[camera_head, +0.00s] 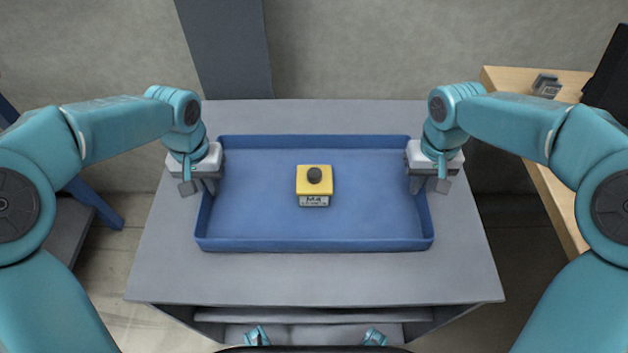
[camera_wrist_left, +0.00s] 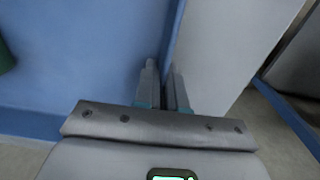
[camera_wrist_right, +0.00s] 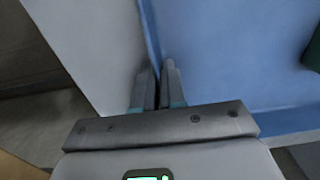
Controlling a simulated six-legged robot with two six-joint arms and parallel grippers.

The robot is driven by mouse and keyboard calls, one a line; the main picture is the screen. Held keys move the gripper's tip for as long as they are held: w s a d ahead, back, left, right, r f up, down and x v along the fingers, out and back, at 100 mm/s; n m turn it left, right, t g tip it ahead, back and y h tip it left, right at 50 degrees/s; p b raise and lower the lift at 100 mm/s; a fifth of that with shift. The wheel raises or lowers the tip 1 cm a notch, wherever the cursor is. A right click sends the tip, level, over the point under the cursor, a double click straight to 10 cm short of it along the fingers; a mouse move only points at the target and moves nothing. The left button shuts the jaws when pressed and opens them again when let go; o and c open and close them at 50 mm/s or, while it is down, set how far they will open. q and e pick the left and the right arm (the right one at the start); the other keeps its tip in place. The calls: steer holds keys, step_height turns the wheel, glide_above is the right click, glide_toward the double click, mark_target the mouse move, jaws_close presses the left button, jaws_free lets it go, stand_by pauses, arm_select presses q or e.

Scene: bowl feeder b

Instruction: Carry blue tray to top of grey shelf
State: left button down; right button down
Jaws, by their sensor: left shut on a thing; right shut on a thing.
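The blue tray (camera_head: 315,244) is level over the middle of the grey shelf's top (camera_head: 315,282); I cannot tell whether it touches the top or hangs just above it. A yellow block (camera_head: 315,182) with a dark round knob and a label sits in the middle of the tray. My left gripper (camera_head: 211,186) is shut on the tray's left wall, which also shows in the left wrist view (camera_wrist_left: 173,40). My right gripper (camera_head: 417,184) is shut on the tray's right wall, which also shows in the right wrist view (camera_wrist_right: 149,30).
A lower board (camera_head: 300,315) of the shelf shows below its front edge. A wooden table (camera_head: 545,180) with a small grey labelled part (camera_head: 546,86) stands at the right. A dark grey post (camera_head: 228,50) rises behind the shelf. Bare shelf top surrounds the tray.

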arm_select(q)
steer(key=c, duration=1.2)
jaws_free()
arm_select(e)
steer(key=c, duration=1.2)
jaws_free()
steer(key=shift+r, duration=0.15)
arm_select(q)
step_height(320, 180, up, 12)
arm_select(e)
step_height(320, 180, up, 12)
steer(key=shift+f, duration=0.2)
